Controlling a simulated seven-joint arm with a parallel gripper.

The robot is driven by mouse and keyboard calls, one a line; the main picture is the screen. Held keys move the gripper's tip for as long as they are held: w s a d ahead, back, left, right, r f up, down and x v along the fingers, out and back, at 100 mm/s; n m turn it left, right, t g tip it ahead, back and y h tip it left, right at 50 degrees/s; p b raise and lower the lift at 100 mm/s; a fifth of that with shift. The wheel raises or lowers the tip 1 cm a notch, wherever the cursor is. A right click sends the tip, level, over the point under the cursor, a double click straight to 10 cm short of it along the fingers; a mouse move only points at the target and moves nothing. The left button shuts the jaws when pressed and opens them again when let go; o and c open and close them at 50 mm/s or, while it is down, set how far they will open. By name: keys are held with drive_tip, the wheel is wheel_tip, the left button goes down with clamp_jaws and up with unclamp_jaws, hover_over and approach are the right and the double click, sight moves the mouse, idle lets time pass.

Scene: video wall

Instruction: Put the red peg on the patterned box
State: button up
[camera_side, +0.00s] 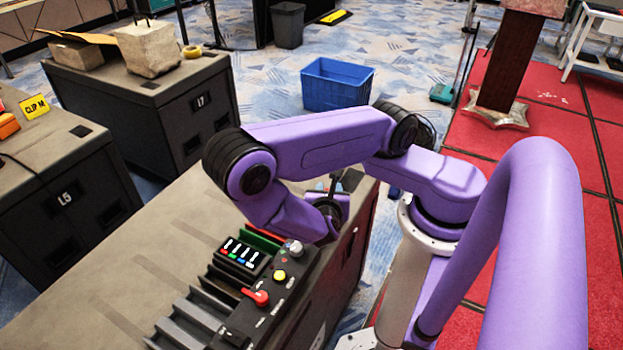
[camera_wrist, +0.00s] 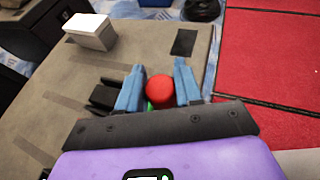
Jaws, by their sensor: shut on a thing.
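The red peg (camera_wrist: 159,90) shows in the wrist view as a rounded red end between the blue fingers of my gripper (camera_wrist: 158,70). My gripper is shut on it. How far the peg reaches below the fingers is hidden. A pale box (camera_wrist: 91,31) stands on the tabletop at the upper left of the wrist view, ahead and to the left of my gripper and apart from it. It may be the patterned box, but no pattern can be made out. In the side view my arm hides my fingers, the peg and that pale box.
A control panel (camera_side: 281,287) with a red lever, a yellow button and a knob sits on the worktable (camera_side: 90,290), beside dark slotted trays (camera_side: 185,322). A dark square patch (camera_wrist: 184,42) marks the table's far part. A blue crate (camera_side: 337,88) stands on the floor.

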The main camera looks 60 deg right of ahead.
drive_tip(key=w, duration=0.6)
drive_tip(key=shift+d+f, duration=0.15)
drive_tip(key=w+d+r, duration=0.9)
drive_tip(key=w+d, duration=0.5)
drive_tip(key=w+d+f, duration=0.1)
drive_tip(key=w+f, duration=0.2)
drive_tip(key=w, duration=0.1)
drive_tip(key=w+d+f, duration=0.2)
drive_tip(key=w+f, duration=0.1)
drive_tip(key=w, duration=0.1)
drive_tip(key=w+d+f, duration=0.2)
drive_tip(key=w+f, duration=0.1)
drive_tip(key=w, duration=0.1)
drive_tip(key=shift+w+d, duration=0.15)
drive_tip(key=shift+d, duration=0.1)
drive_tip(key=shift+w+d+f, duration=0.15)
drive_tip(key=shift+w+f, duration=0.15)
drive_tip(key=shift+f, duration=1.55)
